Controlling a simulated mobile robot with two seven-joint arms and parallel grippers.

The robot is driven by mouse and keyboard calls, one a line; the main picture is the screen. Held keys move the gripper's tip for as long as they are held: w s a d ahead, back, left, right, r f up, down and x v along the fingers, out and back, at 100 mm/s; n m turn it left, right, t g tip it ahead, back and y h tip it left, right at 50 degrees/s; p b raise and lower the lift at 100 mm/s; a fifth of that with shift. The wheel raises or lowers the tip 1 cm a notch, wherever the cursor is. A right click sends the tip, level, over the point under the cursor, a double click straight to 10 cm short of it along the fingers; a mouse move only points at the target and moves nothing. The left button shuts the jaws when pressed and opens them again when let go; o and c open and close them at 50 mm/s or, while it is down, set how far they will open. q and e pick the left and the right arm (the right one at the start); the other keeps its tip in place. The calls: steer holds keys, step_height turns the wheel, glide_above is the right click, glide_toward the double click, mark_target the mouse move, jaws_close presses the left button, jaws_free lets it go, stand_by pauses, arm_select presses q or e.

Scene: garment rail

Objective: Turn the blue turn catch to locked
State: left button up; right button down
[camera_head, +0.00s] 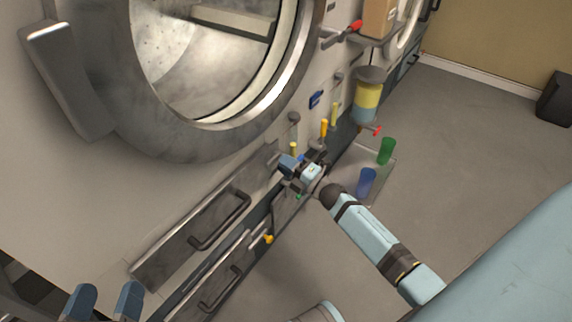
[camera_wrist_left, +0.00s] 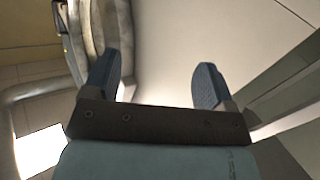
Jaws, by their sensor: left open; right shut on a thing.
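The blue turn catch (camera_head: 302,158) shows as a small bright blue piece on the machine's front panel, largely hidden by my right gripper. My right gripper (camera_head: 304,165) is at the panel with its dark blue fingers shut around it. Whether the catch stands at locked cannot be read. My left gripper (camera_head: 104,299) is open and empty at the bottom left of the head view, far from the catch. In the left wrist view its two fingers (camera_wrist_left: 156,88) stand wide apart with nothing between them.
A big round glass door (camera_head: 285,85) is above left of the catch. Yellow handles (camera_head: 323,127), a blue fitting (camera_head: 316,100) and a yellow-blue container (camera_head: 368,97) are nearby. Blue (camera_head: 366,183) and green (camera_head: 386,151) cups stand at right. Drawers with bar handles (camera_head: 220,222) lie below left.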

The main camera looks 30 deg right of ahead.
arm_select(q)
steer(key=shift+d+r, duration=0.1)
arm_select(e)
steer(key=c, duration=1.1)
jaws_free()
steer(key=shift+d, duration=0.15)
steer(key=shift+s, duration=0.1)
arm_select(q)
steer(key=shift+t, duration=0.8)
steer(key=r+p, duration=0.3)
steer(key=r, duration=0.1)
steer(key=shift+s+a, duration=0.1)
steer(key=shift+a, duration=0.15)
arm_select(e)
steer(key=v, duration=1.3)
steer(key=shift+s+d+f, duration=0.1)
steer(key=shift+s+f, duration=0.05)
steer(key=shift+s, duration=0.15)
